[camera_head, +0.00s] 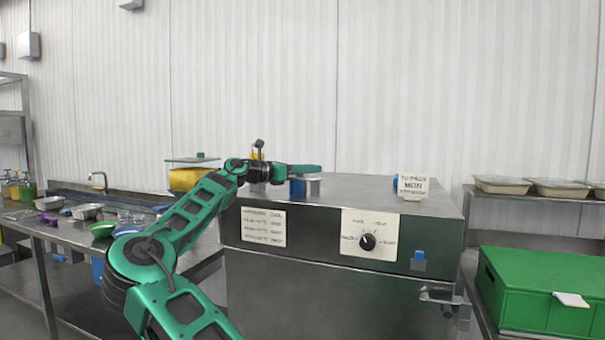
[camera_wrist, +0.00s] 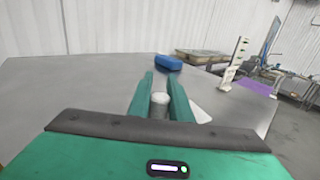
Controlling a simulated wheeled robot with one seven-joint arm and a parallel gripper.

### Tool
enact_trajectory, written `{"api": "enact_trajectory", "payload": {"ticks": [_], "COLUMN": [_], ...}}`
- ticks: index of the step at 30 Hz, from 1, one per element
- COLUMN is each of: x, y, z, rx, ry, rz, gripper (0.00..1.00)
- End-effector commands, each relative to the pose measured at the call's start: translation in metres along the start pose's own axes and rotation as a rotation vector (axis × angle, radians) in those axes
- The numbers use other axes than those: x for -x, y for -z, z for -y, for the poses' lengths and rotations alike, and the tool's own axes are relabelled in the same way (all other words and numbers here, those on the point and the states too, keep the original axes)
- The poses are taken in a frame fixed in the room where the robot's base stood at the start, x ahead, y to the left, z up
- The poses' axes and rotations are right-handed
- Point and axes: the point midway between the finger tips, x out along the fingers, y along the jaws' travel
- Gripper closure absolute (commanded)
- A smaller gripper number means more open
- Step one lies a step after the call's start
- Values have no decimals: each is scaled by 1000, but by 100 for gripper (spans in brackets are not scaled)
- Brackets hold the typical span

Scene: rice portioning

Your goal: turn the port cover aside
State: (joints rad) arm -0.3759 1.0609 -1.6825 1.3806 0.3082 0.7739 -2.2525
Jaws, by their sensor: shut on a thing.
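My gripper (camera_head: 306,169) reaches level over the top of the steel cabinet (camera_head: 330,278), near its front edge. In the wrist view its two green fingers (camera_wrist: 160,82) are closed on a short pale grey cylinder (camera_wrist: 159,106), which stands upright between them. In the head view a silver and blue piece (camera_head: 306,187) shows just below the fingers. A flat white piece (camera_wrist: 200,114) lies beside the right finger, partly hidden by it. I cannot tell which of these parts is the port cover; no open port shows.
A blue block (camera_wrist: 168,62) lies on the cabinet top beyond the fingertips. A MON sign (camera_head: 412,187) stands at the top's right front. The cabinet front has a dial (camera_head: 367,241) and a handle (camera_head: 441,297). A green crate (camera_head: 535,290) stands right.

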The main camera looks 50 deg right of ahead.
Motion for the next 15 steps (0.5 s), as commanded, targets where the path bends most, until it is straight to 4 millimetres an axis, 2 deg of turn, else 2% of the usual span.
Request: {"api": "enact_trajectory", "payload": {"ticks": [7, 15], "x": [-7, -7], "y": [-3, -2], "z": [0, 1], "rx": [-3, -3], "ry": [135, 172], "rz": [8, 5], "gripper": [100, 100]}}
